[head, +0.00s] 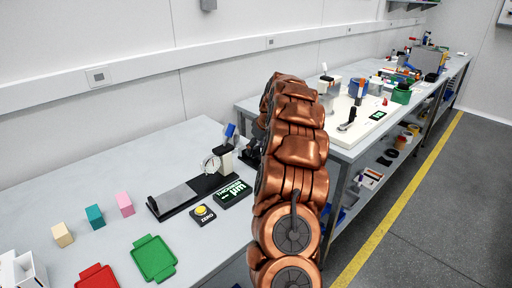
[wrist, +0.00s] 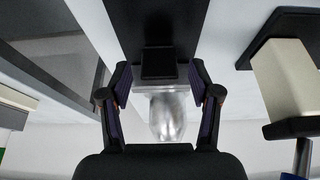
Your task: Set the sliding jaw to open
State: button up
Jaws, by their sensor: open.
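The measuring device (head: 180,199) stands on the near bench in the head view, with a long dark base and a grey top strip. A cream upright block (head: 225,160) and a pale ring-like part (head: 210,166) are at its right end. My gripper (wrist: 158,72) is open in the wrist view, its two dark fingers apart. Between and beyond them are a small black block (wrist: 158,62) on a dark strip and a shiny silver rounded part (wrist: 168,115). I cannot tell which part is the sliding jaw, or whether a finger touches anything. My arm hides part of the device's right side in the head view.
A lit thickness display (head: 231,193) and a yellow zero button (head: 203,211) lie in front of the device. Green (head: 153,258) and red (head: 97,277) trays and several small blocks lie to the left. A cluttered second bench (head: 340,148) stands behind my arm.

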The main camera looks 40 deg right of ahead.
jog(key=shift+w+f, duration=0.1)
jog(key=shift+f, duration=0.15)
jog(key=shift+c, duration=0.3)
grip_shut()
